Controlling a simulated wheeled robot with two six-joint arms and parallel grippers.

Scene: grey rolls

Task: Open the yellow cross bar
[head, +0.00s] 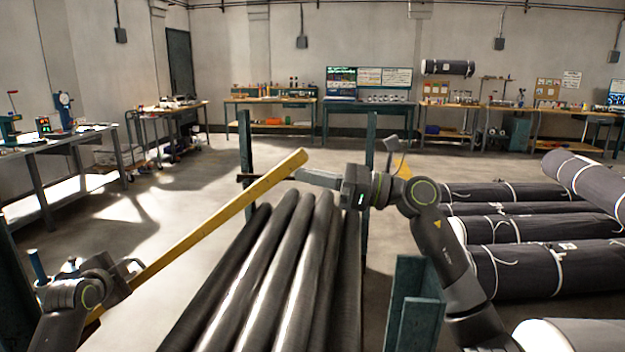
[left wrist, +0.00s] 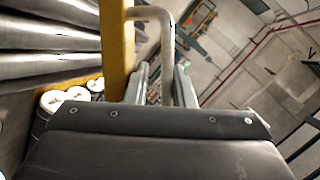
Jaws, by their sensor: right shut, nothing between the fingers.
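The yellow cross bar (head: 205,227) slants across the head view, from low at the left up to its free-looking end between two posts, above the dark rolls. My left gripper (head: 132,268) is at its near left part. In the left wrist view the yellow bar (left wrist: 117,48) carries a bent grey handle (left wrist: 167,45). The left fingers (left wrist: 163,85) stand open on either side of this handle, with a gap visible at the left finger. My right gripper (head: 303,174) is shut and empty, its tips close beside the bar's far end; contact is unclear.
Long dark rolls (head: 275,262) lie side by side in a rack with teal posts (head: 247,165). More wrapped rolls (head: 545,268) are stacked at the right. Workbenches (head: 65,140) line the walls. The floor left of the bar is clear.

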